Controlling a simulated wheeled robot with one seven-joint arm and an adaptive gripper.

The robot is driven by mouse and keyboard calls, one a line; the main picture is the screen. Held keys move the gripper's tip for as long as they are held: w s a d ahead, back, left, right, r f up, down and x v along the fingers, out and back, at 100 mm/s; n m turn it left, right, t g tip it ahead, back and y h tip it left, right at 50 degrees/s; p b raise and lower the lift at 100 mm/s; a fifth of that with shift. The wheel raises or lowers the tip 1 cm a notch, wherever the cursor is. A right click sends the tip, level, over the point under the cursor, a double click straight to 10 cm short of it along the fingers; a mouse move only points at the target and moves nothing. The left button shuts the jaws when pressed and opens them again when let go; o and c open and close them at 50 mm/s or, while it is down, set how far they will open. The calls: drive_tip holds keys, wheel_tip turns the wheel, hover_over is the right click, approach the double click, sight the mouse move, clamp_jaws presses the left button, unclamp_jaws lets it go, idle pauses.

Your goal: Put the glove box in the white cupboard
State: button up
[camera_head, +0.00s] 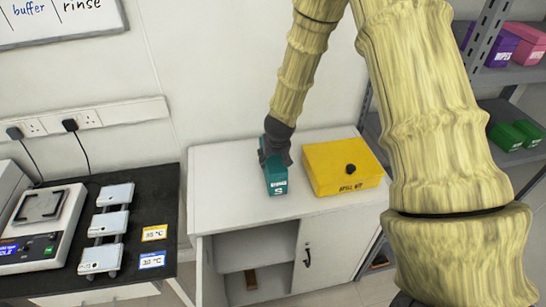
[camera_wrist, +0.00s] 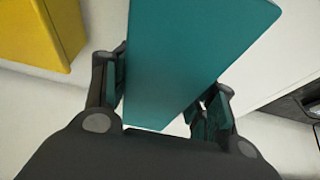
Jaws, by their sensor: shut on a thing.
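In the wrist view the glove box (camera_wrist: 195,50) fills the space between my gripper's fingers (camera_wrist: 160,100). The white cupboard (camera_head: 222,205) has an open left compartment with an inner shelf (camera_head: 262,259). Its right front panel (camera_head: 335,245) carries a dark handle and looks closed.
A yellow box (camera_head: 325,172) with a black knob stands on the cupboard top. A brown item (camera_head: 251,279) is low in the open compartment. A dark bench (camera_head: 160,205) with a scale (camera_head: 40,225) is at left. Metal shelving (camera_head: 487,35) with boxes is at right.

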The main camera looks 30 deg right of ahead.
drive_tip(key=shift+a+f, duration=0.1)
drive_tip(key=shift+f, duration=0.1)
drive_tip(key=shift+f, duration=0.15)
drive_tip(key=o, duration=1.3)
drive_tip(key=shift+r, duration=0.2)
